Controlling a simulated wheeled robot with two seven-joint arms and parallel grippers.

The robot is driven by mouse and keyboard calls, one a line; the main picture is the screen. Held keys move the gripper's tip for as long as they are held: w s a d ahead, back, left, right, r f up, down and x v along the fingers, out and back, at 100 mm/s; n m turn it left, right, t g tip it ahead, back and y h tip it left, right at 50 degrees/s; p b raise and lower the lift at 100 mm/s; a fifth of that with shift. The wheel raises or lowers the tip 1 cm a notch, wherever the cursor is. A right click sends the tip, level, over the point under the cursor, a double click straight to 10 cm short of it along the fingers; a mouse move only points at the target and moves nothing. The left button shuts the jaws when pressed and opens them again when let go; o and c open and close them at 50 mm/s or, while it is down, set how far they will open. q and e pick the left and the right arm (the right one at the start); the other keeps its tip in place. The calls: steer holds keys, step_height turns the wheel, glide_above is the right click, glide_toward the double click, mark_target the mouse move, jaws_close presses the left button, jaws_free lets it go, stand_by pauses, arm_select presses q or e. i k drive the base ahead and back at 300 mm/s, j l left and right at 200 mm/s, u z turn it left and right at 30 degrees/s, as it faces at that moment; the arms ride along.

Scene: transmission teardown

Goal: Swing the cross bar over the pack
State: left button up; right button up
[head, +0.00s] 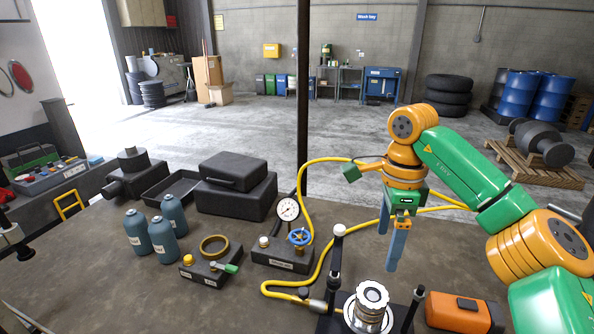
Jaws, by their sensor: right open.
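The pack (370,306) is a round stack of pale metallic rings with a white toothed top, standing on a dark base at the bottom edge. A dark upright post with a white rounded top (339,230) stands to its left. A shorter dark post (415,306) stands to its right. I cannot clearly make out the cross bar; no bar shows lying over the top of the pack. My right gripper (391,240) has two blue fingers pointing down, apart and empty, above and behind the pack. My left gripper is not in view.
A yellow hose (322,262) loops behind and left of the pack. A gauge (288,209) with a blue valve wheel (299,237) stands left of it. An orange case (458,311) lies to the right. Blue bottles (163,237) and black cases (235,190) stand farther left.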

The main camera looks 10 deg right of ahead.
mark_target(339, 229)
steer(key=k+j, duration=1.15)
steer(key=k, duration=0.1)
